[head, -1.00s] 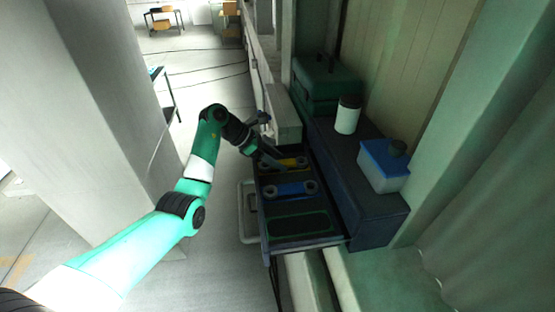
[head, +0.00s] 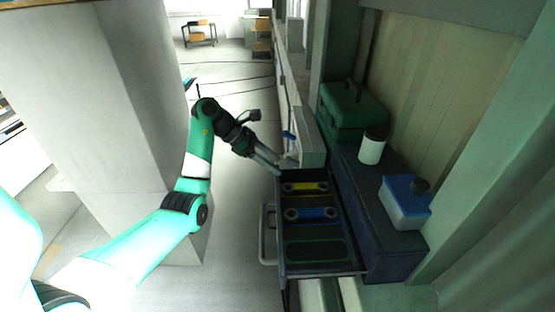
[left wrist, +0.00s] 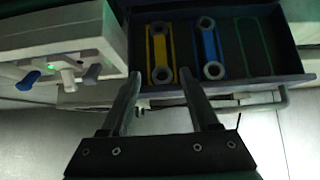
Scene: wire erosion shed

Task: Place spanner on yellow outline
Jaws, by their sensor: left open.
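A grey ring-ended spanner (head: 322,186) lies in the open drawer, along the yellow outline (head: 303,192). In the left wrist view the spanner (left wrist: 162,75) sits between the yellow lines, a ring at each end. My left gripper (head: 277,168) is open and empty, by the drawer's far left corner, apart from the spanner. In the left wrist view its two fingers (left wrist: 160,78) point toward the yellow slot with a wide gap between them. My right gripper is not in view.
A second ring-ended spanner (head: 331,212) lies on the blue outline beside it. The green outline (head: 318,250) is empty. A pale box with levers (left wrist: 60,45) stands close beside my left gripper. A green case, white bottle and blue-lidded tub stand on the bench.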

